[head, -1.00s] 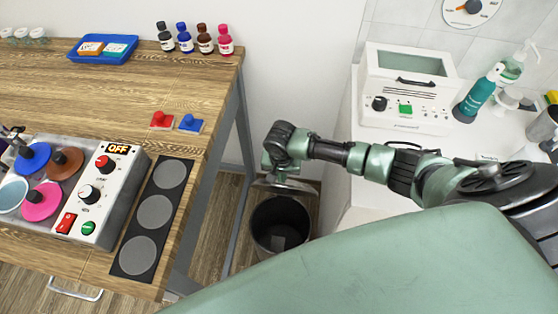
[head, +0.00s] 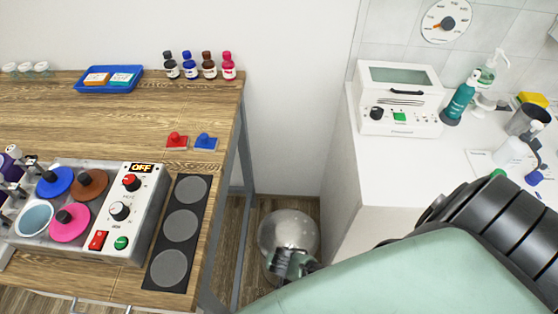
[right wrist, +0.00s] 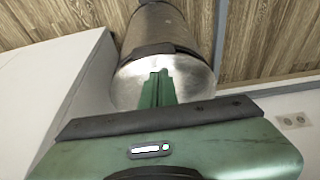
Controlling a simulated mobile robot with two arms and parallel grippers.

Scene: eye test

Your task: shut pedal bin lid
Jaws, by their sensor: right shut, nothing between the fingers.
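The pedal bin (right wrist: 160,30) is a metal cylinder on the floor in the gap between the wooden table and the white counter. Its round silvery lid (head: 288,230) lies down over the bin's mouth, and the dark inside no longer shows. The lid also shows in the right wrist view (right wrist: 195,78). My right gripper (head: 283,262) is at the lid's near side in the head view. In the right wrist view its fingers (right wrist: 158,78) are together and empty, in front of the lid; I cannot tell whether they touch it. My left gripper is not in view.
The wooden table (head: 150,125) with its grey leg stands left of the bin. The white counter (head: 365,190) stands close on the right, with a white device (head: 400,118) on top. The gap between them is narrow.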

